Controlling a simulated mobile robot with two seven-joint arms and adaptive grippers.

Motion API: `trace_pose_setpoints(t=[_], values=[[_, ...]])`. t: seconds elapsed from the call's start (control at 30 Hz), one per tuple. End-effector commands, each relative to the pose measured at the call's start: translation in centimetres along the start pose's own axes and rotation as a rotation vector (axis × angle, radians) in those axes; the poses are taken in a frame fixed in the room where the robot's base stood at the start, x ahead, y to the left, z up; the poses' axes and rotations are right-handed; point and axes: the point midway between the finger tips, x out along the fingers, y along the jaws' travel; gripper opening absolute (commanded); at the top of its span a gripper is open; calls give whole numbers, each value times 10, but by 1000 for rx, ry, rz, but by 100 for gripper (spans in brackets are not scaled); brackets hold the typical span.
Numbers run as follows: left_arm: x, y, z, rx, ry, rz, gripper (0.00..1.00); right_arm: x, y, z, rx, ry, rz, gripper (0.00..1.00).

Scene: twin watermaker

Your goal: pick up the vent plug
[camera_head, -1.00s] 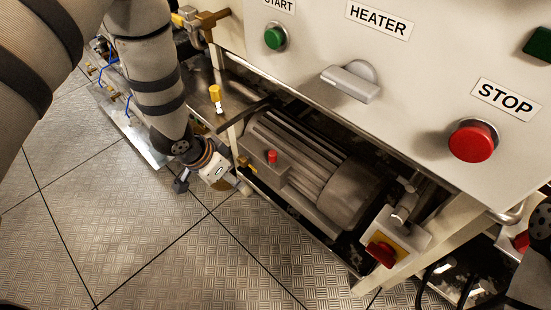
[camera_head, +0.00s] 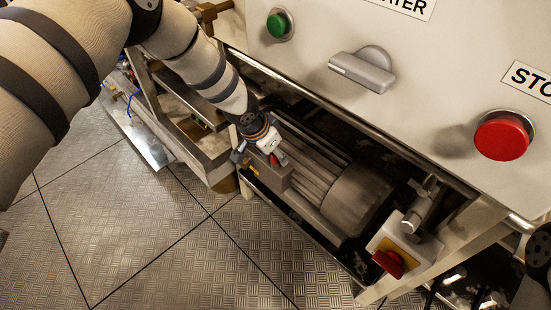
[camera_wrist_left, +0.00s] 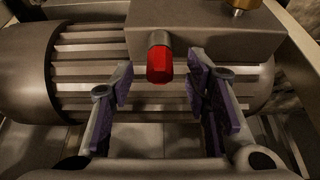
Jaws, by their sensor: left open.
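The vent plug, which I take to be the small red plug (camera_wrist_left: 160,65), sticks out from a grey box on the ribbed motor. In the left wrist view it stands between and just beyond the fingertips, with a gap on either side. My left gripper (camera_wrist_left: 160,85) is open and empty, with purple pads on its fingers. In the head view the left gripper (camera_head: 260,157) is at the motor's box, and a bit of the red plug (camera_head: 274,159) shows beside it. Whether a finger touches the box cannot be told. My right gripper is out of view.
The motor (camera_head: 320,180) lies in a frame under the overhanging white panel with a grey handle (camera_head: 362,70) and red stop button (camera_head: 503,135). A red switch (camera_head: 388,263) is right of the motor. A brass fitting (camera_wrist_left: 240,5) is near the plug. The floor in front is clear.

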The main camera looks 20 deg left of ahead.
Motion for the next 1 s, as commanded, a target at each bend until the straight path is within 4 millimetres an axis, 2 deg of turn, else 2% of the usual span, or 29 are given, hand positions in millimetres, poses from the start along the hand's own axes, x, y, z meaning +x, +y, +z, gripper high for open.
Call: trace_pose_setpoints(t=[0.1,0.27,0.67,0.77,0.9,1.0], values=[[-1,0,-1,0,1,0,41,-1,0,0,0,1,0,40],[-1,0,0,0,1,0,5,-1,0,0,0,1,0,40],[-4,0,-2,1,1,0,5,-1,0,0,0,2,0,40],[-13,0,-6,0,2,0,5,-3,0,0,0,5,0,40],[-36,0,-16,0,5,-1,5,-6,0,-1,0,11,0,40],[-45,1,4,6,-2,-1,5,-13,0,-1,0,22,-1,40]])
